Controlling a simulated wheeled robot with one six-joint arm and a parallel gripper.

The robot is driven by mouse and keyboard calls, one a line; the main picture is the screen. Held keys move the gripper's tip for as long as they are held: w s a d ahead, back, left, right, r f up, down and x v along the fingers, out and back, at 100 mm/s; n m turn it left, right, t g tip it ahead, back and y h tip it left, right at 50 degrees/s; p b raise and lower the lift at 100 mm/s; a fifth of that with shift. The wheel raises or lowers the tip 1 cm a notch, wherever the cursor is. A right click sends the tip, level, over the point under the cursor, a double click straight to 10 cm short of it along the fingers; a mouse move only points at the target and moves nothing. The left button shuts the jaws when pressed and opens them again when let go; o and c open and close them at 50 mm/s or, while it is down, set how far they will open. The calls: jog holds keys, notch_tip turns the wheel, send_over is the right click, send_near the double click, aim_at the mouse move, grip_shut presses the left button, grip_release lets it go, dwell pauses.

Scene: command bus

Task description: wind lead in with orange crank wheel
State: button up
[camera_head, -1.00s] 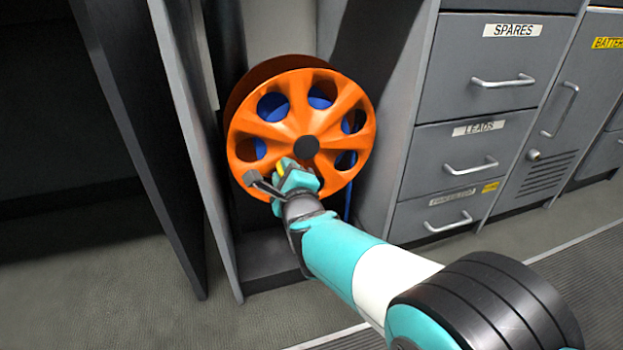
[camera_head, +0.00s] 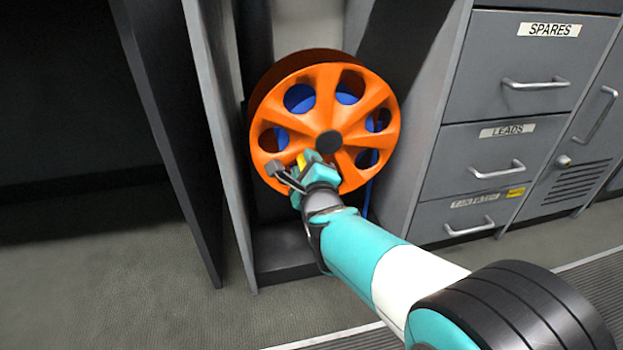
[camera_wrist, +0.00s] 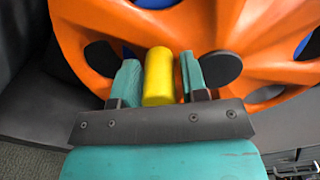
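The orange crank wheel (camera_head: 366,95) stands upright in a narrow bay between grey cabinet walls, with a dark hub at its middle. Blue lead (camera_head: 300,97) shows through its holes, and a blue strand hangs below on the right. A yellow crank handle (camera_wrist: 159,78) sticks out of the wheel's face, below and left of the hub. My gripper (camera_head: 301,168) is at the handle, one teal finger on each side of it.
A grey cabinet panel (camera_head: 165,130) stands close on the left of the bay. On the right are drawers labelled SPARES (camera_head: 540,60) and LEADS (camera_head: 487,155), with protruding handles. The floor (camera_head: 130,290) in front at the left is clear.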

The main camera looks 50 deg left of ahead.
jog(key=p+v, duration=0.1)
jog(key=v, duration=1.6)
jog(key=shift+d+r+p, duration=0.1)
jog(key=shift+d+p, duration=0.05)
jog(key=shift+p, duration=0.15)
